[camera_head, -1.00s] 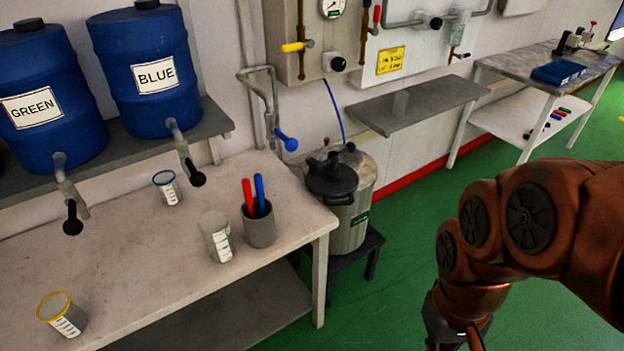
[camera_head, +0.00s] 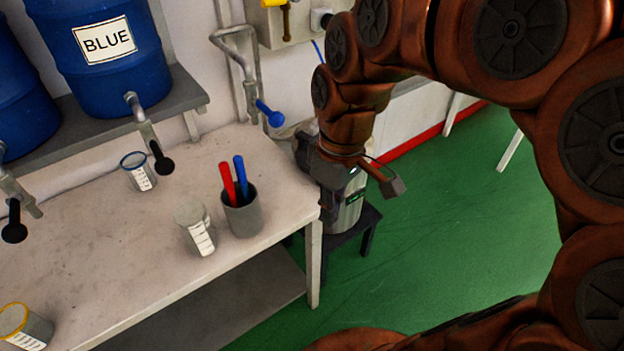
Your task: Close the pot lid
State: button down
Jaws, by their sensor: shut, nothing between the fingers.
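The metal pot (camera_head: 352,207) stands on a low dark stand past the right end of the table. My gripper (camera_head: 328,222) points down in front of the pot. It is shut and empty. My gripper and wrist hide the pot's top and the dark lid, so I cannot tell how the lid sits or whether my fingers touch it.
The pale table (camera_head: 120,240) at left bears a grey cup (camera_head: 242,215) with red and blue sticks and several beakers. The blue barrel (camera_head: 100,55) is on a shelf behind. A blue-handled tap (camera_head: 270,114) is left of my wrist. Green floor (camera_head: 450,240) is clear at right.

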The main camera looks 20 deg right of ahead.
jog(key=w+d+f+n+t+y+b, duration=0.1)
jog(key=w+d+f+n+b, duration=0.15)
jog(key=w, duration=0.65)
jog(key=w+d+f+n+y+b, duration=0.1)
jog(key=w+f+n+b, duration=0.25)
jog(key=w, duration=0.55)
jog(key=w+d+f+n+t+y+b, duration=0.1)
jog(key=w+d+f+n+b, duration=0.2)
jog(key=w, duration=0.5)
jog(key=shift+n, duration=0.4)
jog(key=x, duration=0.4)
jog(key=a+p+x, duration=0.1)
jog(key=x, duration=0.4)
jog(key=shift+a+f, duration=0.1)
jog(key=d, duration=0.3)
jog(key=shift+s+f+p, duration=0.1)
jog(key=shift+f+p, duration=0.2)
jog(key=shift+f, duration=0.1)
jog(key=shift+d+f, duration=0.2)
jog(key=shift+d, duration=0.25)
jog(key=shift+s, duration=0.1)
